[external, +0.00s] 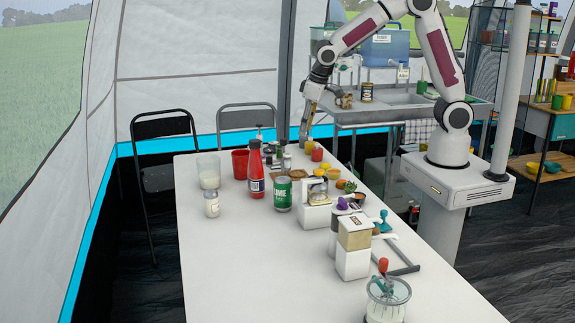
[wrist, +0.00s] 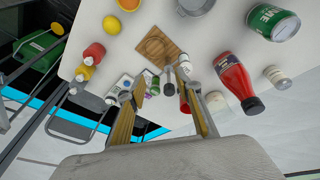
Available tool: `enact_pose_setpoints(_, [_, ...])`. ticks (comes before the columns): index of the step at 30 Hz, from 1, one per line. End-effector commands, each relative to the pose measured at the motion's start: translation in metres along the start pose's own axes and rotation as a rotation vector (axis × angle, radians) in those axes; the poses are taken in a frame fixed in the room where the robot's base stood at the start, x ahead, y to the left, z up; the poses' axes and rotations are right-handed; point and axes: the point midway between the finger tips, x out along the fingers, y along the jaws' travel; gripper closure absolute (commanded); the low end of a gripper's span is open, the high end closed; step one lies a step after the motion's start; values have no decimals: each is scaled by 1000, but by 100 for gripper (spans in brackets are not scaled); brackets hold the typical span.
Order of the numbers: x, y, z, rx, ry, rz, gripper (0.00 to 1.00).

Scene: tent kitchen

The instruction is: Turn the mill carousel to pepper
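A cluster of small dark, green and pale jars or mills (wrist: 155,84) shows between my fingers in the wrist view. In the external view a similar dark cluster (external: 270,151) stands at the far end of the white table. I take this for the mill carousel, but its labels and which side faces forward are too small to tell. My gripper (wrist: 160,96) is open, with its two tan fingers spread and nothing held. In the external view my gripper (external: 304,133) points down near the table's far edge, to the right of the cluster.
A red sauce bottle (external: 255,168) and a green can (external: 282,193) stand in front of the cluster. A wooden board (wrist: 158,46) lies beside it. A red cup (external: 240,164) and a clear tumbler (external: 209,171) stand left. The table's (external: 225,270) near left part is clear.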

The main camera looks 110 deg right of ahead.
Motion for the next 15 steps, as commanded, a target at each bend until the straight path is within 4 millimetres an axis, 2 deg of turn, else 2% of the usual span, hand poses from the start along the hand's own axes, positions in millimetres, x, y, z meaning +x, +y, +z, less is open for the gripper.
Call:
enact_pose_setpoints(2, [4,-2,-18,36,31,0,66])
enact_pose_setpoints(6, [-6,-6,-44,101,96,-13,66])
enact_pose_setpoints(15, [-8,-7,-52,183,123,-25,66])
